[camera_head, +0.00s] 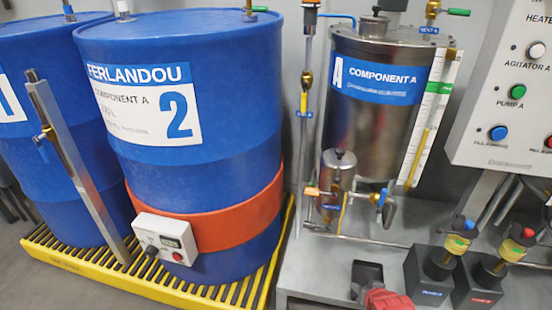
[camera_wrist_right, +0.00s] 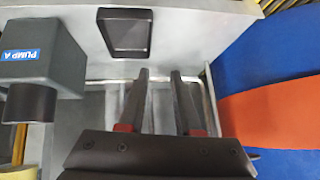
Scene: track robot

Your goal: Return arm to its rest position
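My right gripper (camera_wrist_right: 159,75) shows in the right wrist view. Its two dark fingers with red bases stand apart, with nothing between them. Beyond the fingertips is the grey metal bench, with a dark open tray (camera_wrist_right: 125,34) just past them to the left. This tray also shows in the head view (camera_head: 367,274). A red part (camera_head: 388,299) shows beside it at the bottom edge of the head view; I cannot tell what it belongs to. My left gripper is not in view.
Blue drum 2 (camera_head: 190,80) with an orange band stands on a yellow grated pallet (camera_head: 150,288). The steel Component A tank (camera_head: 375,125) stands on the bench, right of the drum. Dark pump blocks (camera_head: 430,278) are at right. The control panel (camera_head: 510,90) hangs above them.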

